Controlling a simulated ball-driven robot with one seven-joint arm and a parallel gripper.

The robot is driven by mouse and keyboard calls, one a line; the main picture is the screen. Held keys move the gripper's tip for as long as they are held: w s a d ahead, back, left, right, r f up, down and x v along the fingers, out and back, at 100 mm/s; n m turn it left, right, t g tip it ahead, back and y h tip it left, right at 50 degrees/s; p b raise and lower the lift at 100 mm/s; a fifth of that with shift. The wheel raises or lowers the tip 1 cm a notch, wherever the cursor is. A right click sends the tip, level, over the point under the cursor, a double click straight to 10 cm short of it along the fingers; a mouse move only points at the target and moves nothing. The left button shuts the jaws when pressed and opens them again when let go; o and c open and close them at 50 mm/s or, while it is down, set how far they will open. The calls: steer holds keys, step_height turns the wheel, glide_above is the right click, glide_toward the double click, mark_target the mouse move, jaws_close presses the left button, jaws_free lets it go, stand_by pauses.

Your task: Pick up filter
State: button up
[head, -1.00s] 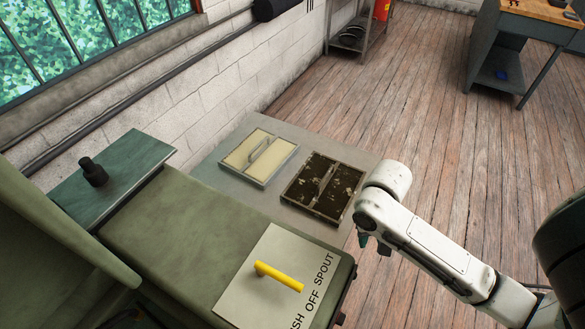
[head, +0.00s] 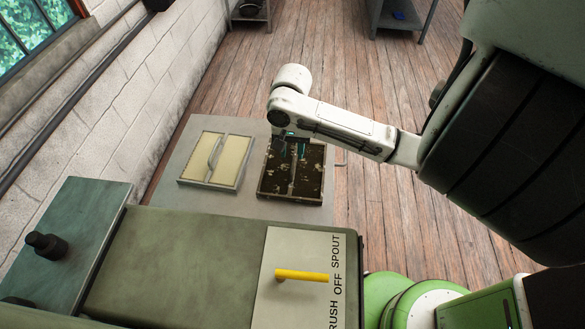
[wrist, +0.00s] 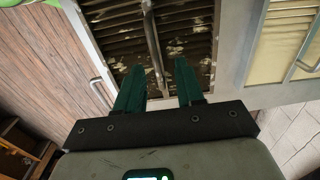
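Two framed panels with a bar handle lie side by side on a grey surface; I take them as filters. The left filter (head: 232,160) has clean cream panels. The right filter (head: 306,182) is dark and dirty, with pale flecks; it also shows in the wrist view (wrist: 185,25). My gripper (wrist: 158,72) is open and empty over the dark filter. In the wrist view its green fingers lie either side of the line of the filter's handle (wrist: 152,45). In the head view my arm partly covers the dark filter's far edge. I cannot tell the height left between fingertips and handle.
The grey surface (head: 165,185) has bare room around both filters. Nearer stands a green cabinet (head: 195,255) with a yellow handle (head: 302,275) on a labelled plate. A black knob (head: 42,245) stands on a panel at left. A brick wall runs along the left.

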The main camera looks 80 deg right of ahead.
mark_target(294, 159)
steer(key=shift+s+d+f+p, duration=0.1)
steer(key=shift+s+f+p, duration=0.05)
steer(key=shift+f, duration=1.15)
steer(key=shift+s+f+p, duration=0.15)
steer(key=shift+f, duration=1.15)
jaws_close()
